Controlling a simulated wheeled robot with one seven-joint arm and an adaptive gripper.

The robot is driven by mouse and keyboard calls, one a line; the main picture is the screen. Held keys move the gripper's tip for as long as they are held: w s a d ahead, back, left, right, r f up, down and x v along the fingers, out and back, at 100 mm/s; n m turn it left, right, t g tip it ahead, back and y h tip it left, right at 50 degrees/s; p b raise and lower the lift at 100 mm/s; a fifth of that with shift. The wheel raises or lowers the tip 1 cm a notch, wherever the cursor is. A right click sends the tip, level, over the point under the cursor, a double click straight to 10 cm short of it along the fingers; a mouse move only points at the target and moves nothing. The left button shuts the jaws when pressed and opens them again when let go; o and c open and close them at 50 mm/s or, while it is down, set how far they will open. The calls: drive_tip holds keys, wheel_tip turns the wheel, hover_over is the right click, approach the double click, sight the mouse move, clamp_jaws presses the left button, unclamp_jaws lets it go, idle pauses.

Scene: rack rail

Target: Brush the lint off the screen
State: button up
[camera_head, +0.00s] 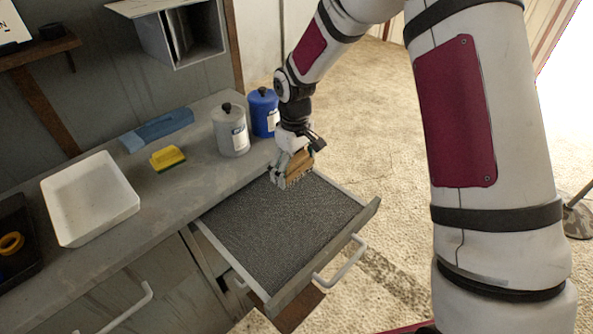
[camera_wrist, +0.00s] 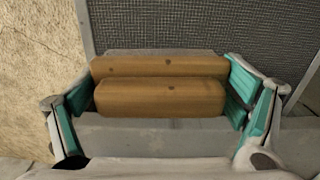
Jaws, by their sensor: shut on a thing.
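The screen (camera_head: 285,228) is a dark grey mesh panel lying in a pulled-out drawer; it also fills the top of the wrist view (camera_wrist: 205,25). My gripper (camera_head: 291,166) is shut on a wooden brush (camera_head: 299,164), over the far end of the screen near the counter. In the wrist view, the brush's brown wooden body (camera_wrist: 160,98) sits between the teal finger pads. Its bristles point down in the head view; I cannot tell whether they touch the mesh. No lint can be made out on the screen.
The drawer front has a handle (camera_head: 340,262). On the counter are a white tray (camera_head: 128,203), a yellow sponge (camera_head: 168,158), a blue cloth-like item (camera_head: 156,130), a grey bottle (camera_head: 231,131) and a blue bottle (camera_head: 264,112) close to my gripper. A metal box (camera_head: 181,35) hangs above.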

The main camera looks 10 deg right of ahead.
drive_tip(key=shift+r+p, duration=0.6)
drive_tip(key=shift+r, duration=0.75)
